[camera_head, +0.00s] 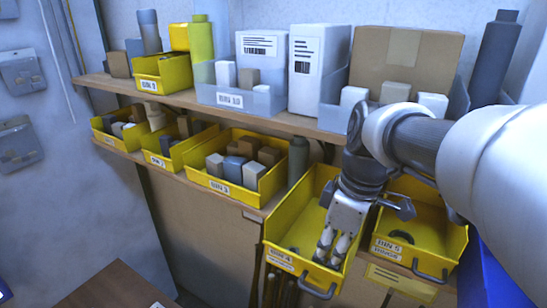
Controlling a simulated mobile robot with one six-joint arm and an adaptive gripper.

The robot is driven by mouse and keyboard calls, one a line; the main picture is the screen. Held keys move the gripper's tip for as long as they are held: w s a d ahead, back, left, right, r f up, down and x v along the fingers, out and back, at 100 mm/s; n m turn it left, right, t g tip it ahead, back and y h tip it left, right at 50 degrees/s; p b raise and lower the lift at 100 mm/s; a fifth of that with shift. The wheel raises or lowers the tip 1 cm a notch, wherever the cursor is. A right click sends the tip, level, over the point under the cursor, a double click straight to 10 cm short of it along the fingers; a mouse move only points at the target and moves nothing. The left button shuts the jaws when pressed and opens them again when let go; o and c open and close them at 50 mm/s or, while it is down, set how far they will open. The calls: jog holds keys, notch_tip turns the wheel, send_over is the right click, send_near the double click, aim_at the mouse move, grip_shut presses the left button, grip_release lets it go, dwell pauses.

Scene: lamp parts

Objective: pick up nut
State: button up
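My gripper (330,254) points down into the yellow bin (318,190) marked BIN 4, near its front wall. Its two pale fingers look a little apart, with nothing seen between them. A small dark piece (293,250) lies on that bin's floor, left of the fingers; it is too small to tell if it is a nut. A dark ring-shaped piece (401,237) lies in the yellow bin (448,238) marked BIN 5, right of my gripper; I cannot tell if it is a nut. My gripper hides part of BIN 4's floor.
Smaller yellow bins with blocks, such as BIN 3 (213,185), stand to the left on the lower shelf. The upper shelf (190,101) above holds boxes (407,55) and clear bins. A blue container (492,275) stands at the lower right. A brown tabletop (110,285) is at lower left.

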jog(key=shift+w+a+f, duration=0.1)
jog(key=shift+a+f, duration=0.05)
jog(key=shift+f, duration=0.75)
jog(key=shift+c, duration=0.2)
jog(key=c, duration=0.7)
jog(key=shift+o, duration=0.2)
